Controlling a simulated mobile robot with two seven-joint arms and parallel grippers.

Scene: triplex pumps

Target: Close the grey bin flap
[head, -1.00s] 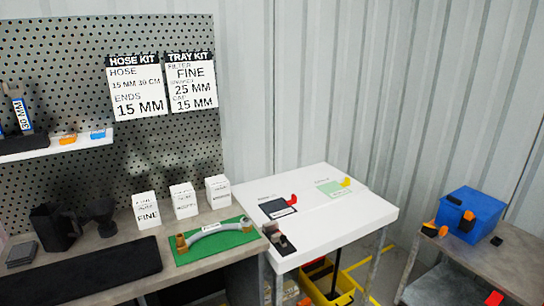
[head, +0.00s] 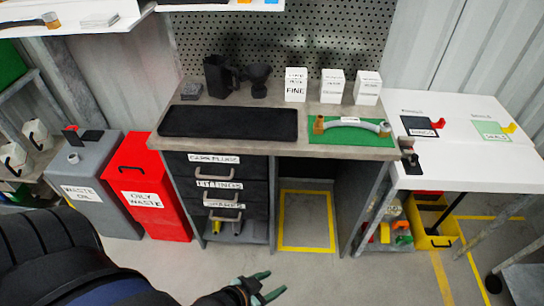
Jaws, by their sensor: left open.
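The grey bin (head: 95,195), labelled WASTE OIL, stands on the floor at the left in the head view. On its top are a dark square patch (head: 92,136), a small red piece (head: 70,129) at the back and a round pale fitting (head: 73,158). I cannot tell clearly which part is the flap or how far it stands open. My left gripper (head: 276,284) is at the bottom centre, its two green-tipped fingers apart and empty, well to the right of the bin and not touching it. My right gripper is out of view.
A red OILY WASTE bin (head: 155,190) stands right beside the grey bin. A workbench (head: 235,146) with drawers is right of it. A white table (head: 470,155) and a yellow crate (head: 432,238) are farther right. Floor before the bench is clear.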

